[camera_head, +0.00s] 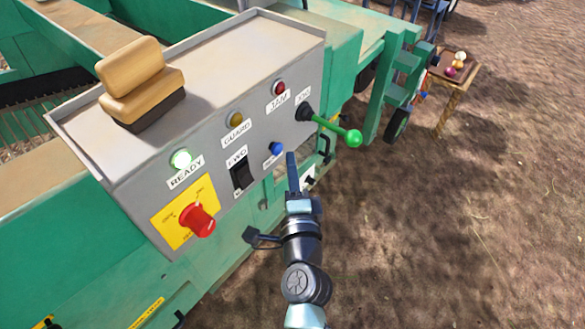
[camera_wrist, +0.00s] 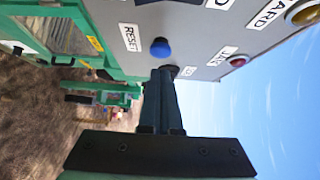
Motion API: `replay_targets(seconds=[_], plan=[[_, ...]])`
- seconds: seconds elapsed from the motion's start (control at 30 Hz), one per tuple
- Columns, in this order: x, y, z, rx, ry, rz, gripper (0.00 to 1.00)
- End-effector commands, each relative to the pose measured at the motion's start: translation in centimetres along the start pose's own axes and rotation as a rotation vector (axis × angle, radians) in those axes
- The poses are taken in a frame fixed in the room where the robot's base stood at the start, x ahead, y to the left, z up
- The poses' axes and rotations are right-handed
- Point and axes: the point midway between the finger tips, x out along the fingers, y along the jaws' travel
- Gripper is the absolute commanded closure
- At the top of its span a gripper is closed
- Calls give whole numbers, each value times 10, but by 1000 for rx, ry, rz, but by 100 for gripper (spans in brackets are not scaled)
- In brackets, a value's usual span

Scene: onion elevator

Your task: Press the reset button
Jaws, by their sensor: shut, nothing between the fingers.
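The blue reset button (camera_head: 277,148) sits on the grey control panel (camera_head: 215,180), right of the black FWD switch. It also shows in the wrist view as a round blue knob (camera_wrist: 160,47) beside its RESET label (camera_wrist: 130,37). My gripper (camera_head: 291,156) is shut and empty, its fingertips just right of and slightly below the button in the head view. In the wrist view the closed fingertips (camera_wrist: 163,70) appear just below the button. A gap shows between them in the picture; I cannot tell the depth.
A lever with a green knob (camera_head: 354,138) sticks out right of the button. A tan seat-like block (camera_head: 140,82) rests on top. Open dirt lies right.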

Motion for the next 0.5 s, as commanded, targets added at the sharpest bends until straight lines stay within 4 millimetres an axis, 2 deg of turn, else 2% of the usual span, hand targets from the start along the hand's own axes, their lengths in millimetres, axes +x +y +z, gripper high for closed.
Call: replay_targets(seconds=[0.3, 0.5], plan=[[-59, 5, -6, -2, 11, 6, 100], [-87, 4, -7, -2, 13, 4, 100]])
